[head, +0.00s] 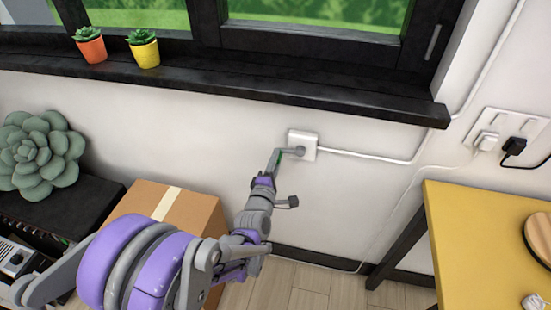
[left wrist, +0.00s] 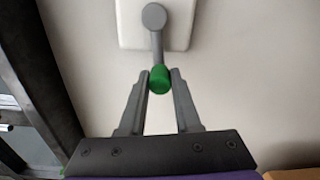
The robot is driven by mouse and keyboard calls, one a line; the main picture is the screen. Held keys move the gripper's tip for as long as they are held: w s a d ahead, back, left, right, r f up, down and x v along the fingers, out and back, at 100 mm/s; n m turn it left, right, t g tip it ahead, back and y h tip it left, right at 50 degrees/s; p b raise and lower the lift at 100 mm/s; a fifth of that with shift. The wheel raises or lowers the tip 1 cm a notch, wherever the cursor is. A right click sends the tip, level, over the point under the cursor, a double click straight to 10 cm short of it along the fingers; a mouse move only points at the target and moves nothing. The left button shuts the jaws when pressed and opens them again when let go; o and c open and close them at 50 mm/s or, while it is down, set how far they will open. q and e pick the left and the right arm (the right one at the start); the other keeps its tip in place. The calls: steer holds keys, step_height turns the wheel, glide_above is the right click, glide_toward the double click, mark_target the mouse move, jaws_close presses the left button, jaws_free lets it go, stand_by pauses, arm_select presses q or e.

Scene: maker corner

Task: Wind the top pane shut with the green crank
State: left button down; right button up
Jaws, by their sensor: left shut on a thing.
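The green crank has a white square wall plate (head: 309,140), a grey hub and arm, and a green knob. The left wrist view shows the plate (left wrist: 184,14), the grey crank arm (left wrist: 157,46) pointing down from its hub, and the green knob (left wrist: 160,82) at its end. My left gripper (head: 275,160) is at the crank below the window sill. In the left wrist view its fingertips (left wrist: 160,77) are shut on the knob's two sides. The window (head: 300,30) shows only its lower part, with dark frames; I cannot tell the top pane's position. My right gripper is out of view.
A dark sill (head: 240,85) juts out above the crank, with an orange pot (head: 92,50) and a yellow pot (head: 146,55). A cardboard box (head: 190,208) stands below my left arm. A yellow table (head: 475,230) is at right. A white cable (head: 365,157) runs right from the plate.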

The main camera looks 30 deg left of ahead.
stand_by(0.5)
arm_select(q)
steer(key=c, duration=0.6)
jaws_free()
steer(key=shift+s, duration=0.1)
steer(key=v, duration=1)
steer(key=shift+s, duration=0.35)
